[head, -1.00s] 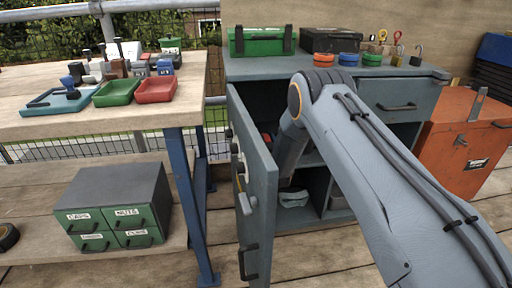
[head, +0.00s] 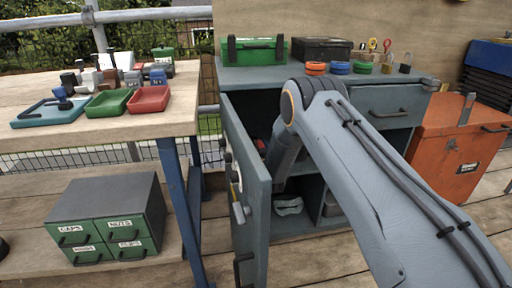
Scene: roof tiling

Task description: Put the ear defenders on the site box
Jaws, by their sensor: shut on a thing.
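The site box appears to be the orange-red box (head: 450,150) with a label on its front, standing on the deck right of the grey-blue cabinet (head: 345,78). I cannot make out the ear defenders for certain. A small red thing (head: 259,144) shows in the cabinet's upper space, mostly hidden by the open door (head: 248,180) and my arm. A pale grey-green thing (head: 288,205) lies in a lower compartment; it is too small to identify. My arm reaches over to the cabinet opening and its last link points down behind the door's edge. My gripper is hidden there.
The cabinet door stands open toward me, close left of my arm. A green case (head: 256,50), a black case (head: 322,48), coloured rolls and padlocks stand on the cabinet. A workbench (head: 180,105) with trays and a drawer unit (head: 107,215) is left. A tool sticks up at the orange box.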

